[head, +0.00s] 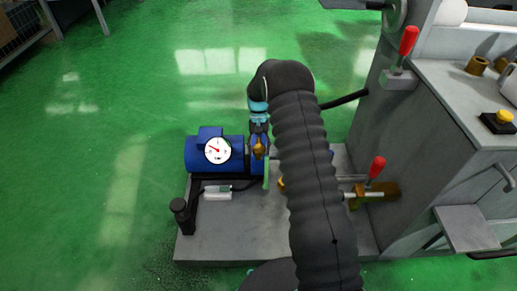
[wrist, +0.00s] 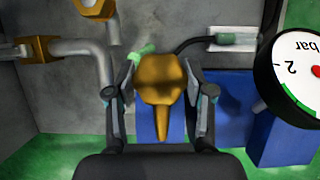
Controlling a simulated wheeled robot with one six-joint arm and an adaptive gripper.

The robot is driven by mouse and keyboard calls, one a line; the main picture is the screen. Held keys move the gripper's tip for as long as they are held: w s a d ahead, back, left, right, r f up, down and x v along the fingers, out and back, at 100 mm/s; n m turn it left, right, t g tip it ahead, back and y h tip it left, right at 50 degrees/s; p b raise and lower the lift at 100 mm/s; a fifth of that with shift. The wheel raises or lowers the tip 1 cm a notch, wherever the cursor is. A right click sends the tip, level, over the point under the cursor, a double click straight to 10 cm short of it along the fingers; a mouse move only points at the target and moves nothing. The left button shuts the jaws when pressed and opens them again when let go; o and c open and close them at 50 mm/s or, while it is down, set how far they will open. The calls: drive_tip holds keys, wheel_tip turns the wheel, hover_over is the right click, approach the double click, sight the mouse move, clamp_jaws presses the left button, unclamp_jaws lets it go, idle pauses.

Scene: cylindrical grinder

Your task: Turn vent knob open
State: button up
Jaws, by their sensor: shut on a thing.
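The vent knob (wrist: 160,80) is a brass piece with a rounded body and a narrow tapered lever pointing down in the wrist view. It also shows in the head view as a small brass spot (head: 259,149) beside the blue pump. My gripper (wrist: 160,93) has one finger on each side of the knob's body and is shut on it. In the head view my gripper (head: 258,132) reaches down onto the knob, and my arm hides part of the pump's right side. The knob's exact valve position cannot be told.
A white pressure gauge (head: 217,150) sits close by on the blue pump (head: 197,158); it fills the right edge of the wrist view. Brass pipe fittings (wrist: 38,50) lie left in that view. A red-handled valve (head: 376,168) and the grey machine (head: 410,125) stand right. Green floor is free behind.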

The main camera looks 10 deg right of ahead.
drive_tip(key=o, duration=1.2)
drive_tip(key=shift+c, duration=0.2)
drive_tip(key=v, duration=1.2)
